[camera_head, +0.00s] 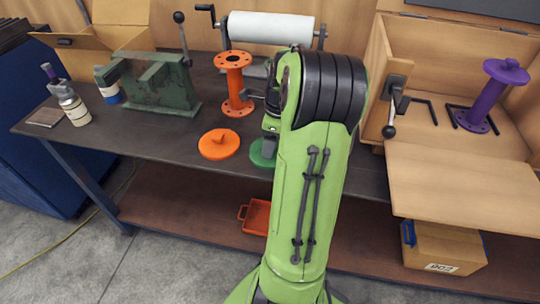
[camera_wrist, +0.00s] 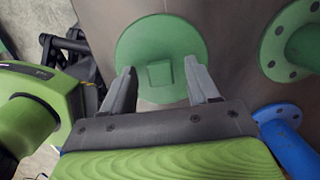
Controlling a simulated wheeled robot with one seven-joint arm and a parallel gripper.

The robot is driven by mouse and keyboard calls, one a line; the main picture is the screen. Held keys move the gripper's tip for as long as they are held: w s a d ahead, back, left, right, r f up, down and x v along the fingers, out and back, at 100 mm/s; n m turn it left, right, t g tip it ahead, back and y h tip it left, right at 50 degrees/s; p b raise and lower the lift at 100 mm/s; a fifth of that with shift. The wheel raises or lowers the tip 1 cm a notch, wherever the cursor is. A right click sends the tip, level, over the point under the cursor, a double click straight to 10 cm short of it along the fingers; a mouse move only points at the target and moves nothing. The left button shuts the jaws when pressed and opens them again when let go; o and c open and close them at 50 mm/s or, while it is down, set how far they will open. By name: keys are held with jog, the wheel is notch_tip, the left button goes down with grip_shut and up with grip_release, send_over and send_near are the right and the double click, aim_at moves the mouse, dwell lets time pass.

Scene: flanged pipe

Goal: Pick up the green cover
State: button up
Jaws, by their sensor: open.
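The green cover (camera_wrist: 160,42) is a flat round disc with a small square knob (camera_wrist: 160,73) at its middle. It lies on the dark table. In the wrist view my gripper (camera_wrist: 163,72) is open, with one finger on each side of the knob; I cannot tell whether the fingers touch it. In the head view only the left part of the green cover (camera_head: 261,153) shows, as my green arm hides the rest. My gripper (camera_head: 268,143) is mostly hidden there too.
An orange cover (camera_head: 219,143) and an orange flanged pipe (camera_head: 234,84) stand left of my arm. A green flanged part (camera_wrist: 296,38) and a blue one (camera_wrist: 278,125) are close by on the right in the wrist view. A green vise (camera_head: 150,82) stands further left.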

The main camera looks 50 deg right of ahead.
jog(key=shift+f, duration=0.1)
grip_shut()
notch_tip(320, 180, up, 10)
jog(key=p, duration=0.4)
jog(key=shift+f, duration=0.1)
